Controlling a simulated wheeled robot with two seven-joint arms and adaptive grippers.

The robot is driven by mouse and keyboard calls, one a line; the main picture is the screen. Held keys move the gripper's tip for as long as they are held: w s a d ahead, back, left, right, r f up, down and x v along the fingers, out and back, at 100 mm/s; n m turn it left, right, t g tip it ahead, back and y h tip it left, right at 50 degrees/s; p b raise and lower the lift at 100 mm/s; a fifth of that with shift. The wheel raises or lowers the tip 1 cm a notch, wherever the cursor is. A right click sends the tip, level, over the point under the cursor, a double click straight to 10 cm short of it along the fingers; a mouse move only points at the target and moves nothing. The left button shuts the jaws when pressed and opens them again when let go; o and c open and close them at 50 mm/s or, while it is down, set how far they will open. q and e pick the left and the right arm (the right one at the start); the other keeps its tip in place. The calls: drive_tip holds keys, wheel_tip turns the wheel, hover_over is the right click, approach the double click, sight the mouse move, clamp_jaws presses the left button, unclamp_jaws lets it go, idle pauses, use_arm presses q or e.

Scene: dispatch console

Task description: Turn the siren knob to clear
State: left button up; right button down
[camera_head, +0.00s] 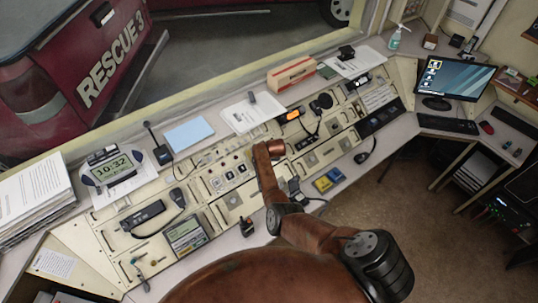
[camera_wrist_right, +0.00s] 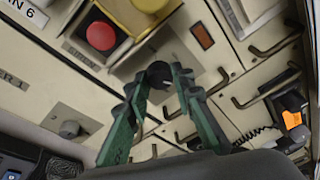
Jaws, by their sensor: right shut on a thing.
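A round black knob (camera_wrist_right: 158,71) stands on a grey plate on the cream console panel in the right wrist view. My right gripper (camera_wrist_right: 160,80) has its two green fingers on either side of this knob, with the tips closed on it. I cannot read any marking that shows the knob's setting. In the head view my brown right arm reaches over the console (camera_head: 230,172); its wrist hides the fingertips and the knob there. My left gripper is not in view.
In the right wrist view a red button (camera_wrist_right: 100,36) is close to the left finger, and another small knob (camera_wrist_right: 69,129) is at lower left. Several bronze handles are at right. In the head view a clock (camera_head: 112,165), papers and a monitor (camera_head: 455,78) stand around the console.

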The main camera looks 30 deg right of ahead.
idle(0.3)
drive_tip(key=c, duration=1.7)
unclamp_jaws()
drive_tip(key=shift+o, duration=0.2)
drive_tip(key=v, duration=1.2)
drive_tip(key=shift+s, duration=0.15)
